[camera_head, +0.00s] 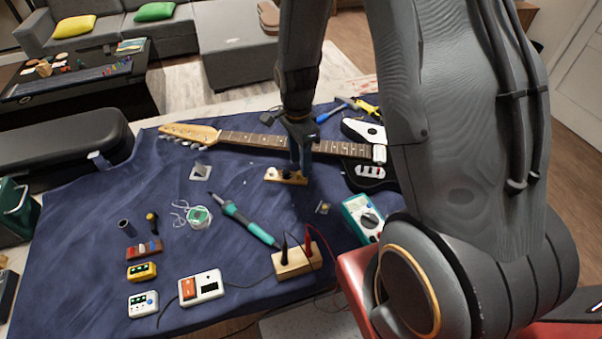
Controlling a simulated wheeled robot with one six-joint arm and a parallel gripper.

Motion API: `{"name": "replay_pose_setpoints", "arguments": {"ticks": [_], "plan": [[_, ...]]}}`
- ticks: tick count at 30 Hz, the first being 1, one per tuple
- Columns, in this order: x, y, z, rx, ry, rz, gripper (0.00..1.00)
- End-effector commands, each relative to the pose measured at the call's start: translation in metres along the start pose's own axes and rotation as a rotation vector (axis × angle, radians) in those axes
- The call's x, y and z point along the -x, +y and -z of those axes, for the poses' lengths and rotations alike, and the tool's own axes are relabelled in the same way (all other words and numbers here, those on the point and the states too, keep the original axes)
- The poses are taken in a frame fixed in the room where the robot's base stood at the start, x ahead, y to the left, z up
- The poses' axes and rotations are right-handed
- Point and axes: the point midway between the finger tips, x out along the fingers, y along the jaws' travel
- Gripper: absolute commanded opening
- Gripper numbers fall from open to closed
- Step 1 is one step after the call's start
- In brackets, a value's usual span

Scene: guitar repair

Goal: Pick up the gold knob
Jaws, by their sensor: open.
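My gripper (301,168) points down over the blue cloth, its jaws open, at the right end of a small gold-coloured strip (273,178). The strip carries small pale and dark parts, too small to make out clearly. My fingers partly cover its right end, and I cannot tell whether they touch it. A small gold-and-dark piece (322,208) lies apart on the cloth, below and right of my gripper. I cannot tell for certain which of these small gold parts is the gold knob.
An electric guitar neck (258,140) lies just behind my gripper. A teal soldering iron (246,222), a wooden block (297,264) with black and red probes, and a teal multimeter (364,218) lie nearer. My arm hides the right side. Bare cloth (80,200) shows at left.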

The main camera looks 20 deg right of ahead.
Motion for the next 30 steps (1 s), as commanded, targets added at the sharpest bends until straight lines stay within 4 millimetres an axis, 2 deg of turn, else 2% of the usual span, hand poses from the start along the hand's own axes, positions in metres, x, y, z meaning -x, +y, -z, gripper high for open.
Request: {"name": "replay_pose_setpoints", "arguments": {"ticks": [9, 19, 26, 30], "plan": [[-0.031, -0.002, 0.002, 0.001, 0.000, -0.001, 0.40], [-0.035, -0.003, 0.002, 0.001, 0.000, 0.001, 0.40], [-0.035, -0.003, 0.001, 0.001, 0.000, 0.000, 0.01], [-0.035, -0.003, 0.001, 0.001, 0.000, 0.000, 0.00]]}}
